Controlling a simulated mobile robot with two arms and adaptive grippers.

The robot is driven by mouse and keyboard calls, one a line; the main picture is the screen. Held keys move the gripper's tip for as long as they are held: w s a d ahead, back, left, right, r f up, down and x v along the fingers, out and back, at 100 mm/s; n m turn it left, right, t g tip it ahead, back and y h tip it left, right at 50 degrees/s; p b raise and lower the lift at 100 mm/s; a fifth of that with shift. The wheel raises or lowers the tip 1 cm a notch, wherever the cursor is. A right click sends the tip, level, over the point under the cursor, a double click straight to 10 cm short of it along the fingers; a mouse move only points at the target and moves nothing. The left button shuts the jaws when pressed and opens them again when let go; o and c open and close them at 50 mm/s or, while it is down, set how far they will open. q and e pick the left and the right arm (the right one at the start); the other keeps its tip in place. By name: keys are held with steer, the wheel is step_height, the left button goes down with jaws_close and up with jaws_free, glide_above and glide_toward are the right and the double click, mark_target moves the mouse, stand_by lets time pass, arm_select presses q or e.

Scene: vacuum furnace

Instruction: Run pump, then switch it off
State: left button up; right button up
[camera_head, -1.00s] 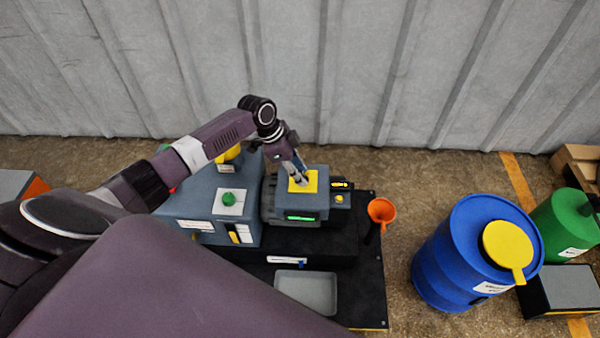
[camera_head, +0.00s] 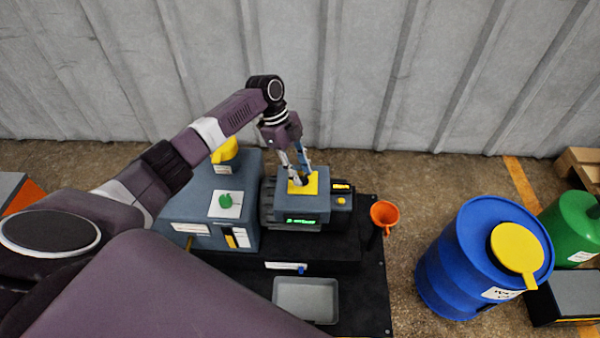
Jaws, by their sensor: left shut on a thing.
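The pump (camera_head: 272,208) is a dark grey unit on a black base. A yellow plate (camera_head: 296,189) lies on its top, with a small dark switch or knob (camera_head: 310,179) on it, mostly hidden by my fingers. My left gripper (camera_head: 303,182) points down onto the plate from above and is shut on this dark part. A green lit display (camera_head: 301,220) shows on the pump's front; its text is too small to read. A small orange lit display (camera_head: 342,186) and a yellow button (camera_head: 341,201) are at its right. My right gripper is out of view.
A grey-blue cabinet (camera_head: 190,207) with a green knob (camera_head: 225,200) and a yellow part (camera_head: 226,150) stands left. An orange funnel (camera_head: 385,214), a grey tray (camera_head: 305,299), a blue drum (camera_head: 450,262) and a green can (camera_head: 570,222) are nearby. A ribbed wall rises behind.

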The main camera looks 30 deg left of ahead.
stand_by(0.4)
arm_select(q)
steer(key=o, duration=1.1)
steer(key=shift+o, duration=0.2)
steer(key=v, duration=1.2)
steer(key=shift+d, duration=0.1)
